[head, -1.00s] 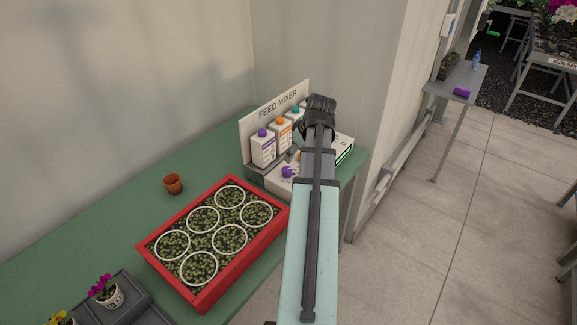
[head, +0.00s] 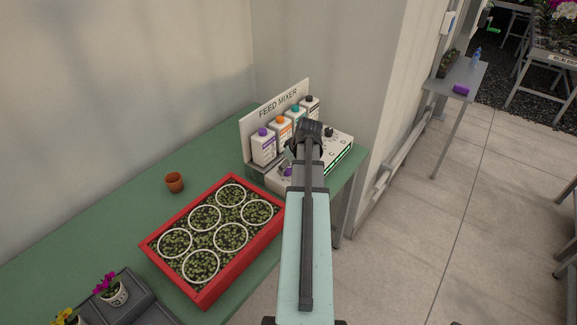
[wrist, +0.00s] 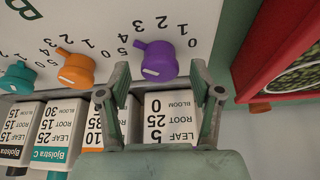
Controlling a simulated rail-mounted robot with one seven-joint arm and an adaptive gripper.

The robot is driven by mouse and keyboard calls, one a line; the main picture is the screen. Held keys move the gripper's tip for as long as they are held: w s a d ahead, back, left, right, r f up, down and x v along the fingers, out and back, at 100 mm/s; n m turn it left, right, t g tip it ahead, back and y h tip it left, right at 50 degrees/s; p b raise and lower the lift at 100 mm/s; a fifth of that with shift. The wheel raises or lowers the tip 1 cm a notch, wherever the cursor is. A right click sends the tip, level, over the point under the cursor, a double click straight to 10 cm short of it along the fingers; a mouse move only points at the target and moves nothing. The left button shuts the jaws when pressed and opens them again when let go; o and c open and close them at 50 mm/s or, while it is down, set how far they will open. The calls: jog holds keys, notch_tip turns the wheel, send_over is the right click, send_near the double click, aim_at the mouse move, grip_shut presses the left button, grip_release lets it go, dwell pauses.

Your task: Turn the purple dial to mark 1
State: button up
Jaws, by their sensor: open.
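The purple dial (wrist: 162,62) is on the white feed mixer panel (wrist: 110,15), which shows upside down in the wrist view. Its small nub points left, near marks 4 and 5. Mark 1 (wrist: 184,28) is on its upper right side. My gripper (wrist: 160,72) is open, and its fingers appear on either side of the dial in the picture. I cannot tell how far they are from the panel; no contact shows. In the head view the purple dial (head: 287,172) is partly hidden by my arm, and the jaws are hidden too.
An orange dial (wrist: 76,70) and a teal dial (wrist: 18,78) sit beside the purple one. Feed bottles (head: 263,147) stand behind the dials, close to my fingers. A red tray (head: 205,299) of seedlings is next to the mixer. A small terracotta pot (head: 174,183) stands on the green bench.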

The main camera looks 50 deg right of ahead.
jog(key=c, duration=1.1)
jog(key=shift+a+m, duration=0.1)
jog(key=shift+m, duration=0.2)
jog(key=m+h+b, duration=0.1)
jog(key=m, duration=0.2)
jog(key=shift+a+h, duration=0.15)
jog(key=shift+h, duration=0.15)
jog(key=m+g, duration=0.1)
jog(key=m, duration=0.2)
jog(key=m+h+b, duration=0.1)
jog(key=m, duration=0.2)
jog(key=shift+w+g+h, duration=0.2)
jog(key=shift+g+h, duration=0.1)
jog(key=shift+g, duration=0.1)
jog(key=m+g, duration=0.1)
jog(key=m, duration=0.3)
jog(key=shift+w+a+f+m+g+h+b, duration=0.1)
jog(key=shift+w+m+g+h+b, duration=0.05)
jog(key=shift+m+g+h+b, duration=0.2)
jog(key=m+g+b, duration=0.1)
jog(key=m+g, duration=0.1)
jog(key=m, duration=0.2)
jog(key=shift+w+m, duration=0.1)
jog(key=shift+m, duration=0.25)
